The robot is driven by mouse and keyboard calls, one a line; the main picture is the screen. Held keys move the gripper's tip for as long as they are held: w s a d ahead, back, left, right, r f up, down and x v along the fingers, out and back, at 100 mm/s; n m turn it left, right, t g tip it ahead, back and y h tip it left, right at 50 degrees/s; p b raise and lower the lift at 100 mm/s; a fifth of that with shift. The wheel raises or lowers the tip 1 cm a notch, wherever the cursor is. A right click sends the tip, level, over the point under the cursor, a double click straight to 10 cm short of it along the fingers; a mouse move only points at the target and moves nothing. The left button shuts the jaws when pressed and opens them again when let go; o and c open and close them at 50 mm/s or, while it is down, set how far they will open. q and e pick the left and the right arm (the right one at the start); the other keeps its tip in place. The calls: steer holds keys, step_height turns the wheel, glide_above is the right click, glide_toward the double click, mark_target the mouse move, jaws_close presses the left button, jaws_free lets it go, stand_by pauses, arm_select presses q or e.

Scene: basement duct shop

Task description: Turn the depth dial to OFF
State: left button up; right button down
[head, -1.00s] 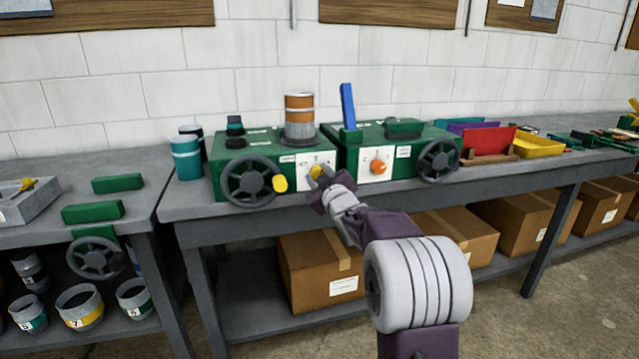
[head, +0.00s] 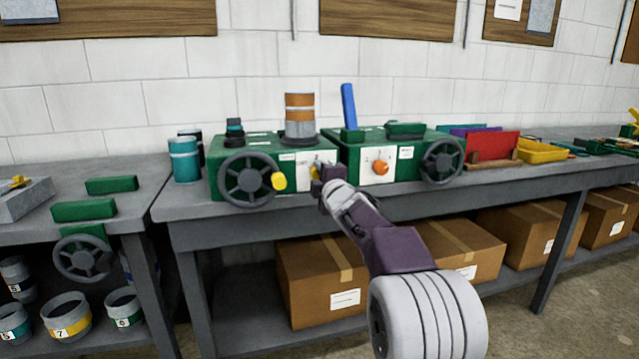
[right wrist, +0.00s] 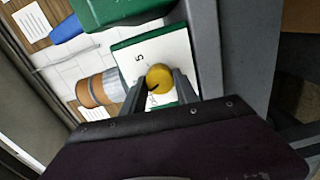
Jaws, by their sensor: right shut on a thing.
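A dark pointer mark shows on the dial's lower left. My right gripper (right wrist: 160,84) is shut on this dial, one finger at each side; in the head view the gripper (head: 315,172) hides most of the dial. An orange dial (head: 381,168) sits on the right green machine (head: 345,168). The plates' words are too small to read, so I cannot tell which dial is for depth. My left gripper is not in view.
Handwheels stand at the left machine's front (head: 247,180) and the right machine's end (head: 442,161). A yellow knob (head: 279,181) sticks out just left of my right gripper. An orange-banded cylinder (head: 299,118) and a blue lever (head: 348,106) rise above. Teal cans (head: 184,160) stand at left.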

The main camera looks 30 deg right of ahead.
steer(key=shift+f+n+b, duration=0.15)
steer(key=shift+n+b, duration=1.15)
steer(key=shift+n, duration=2.2)
steer(key=c, duration=0.9)
jaws_free()
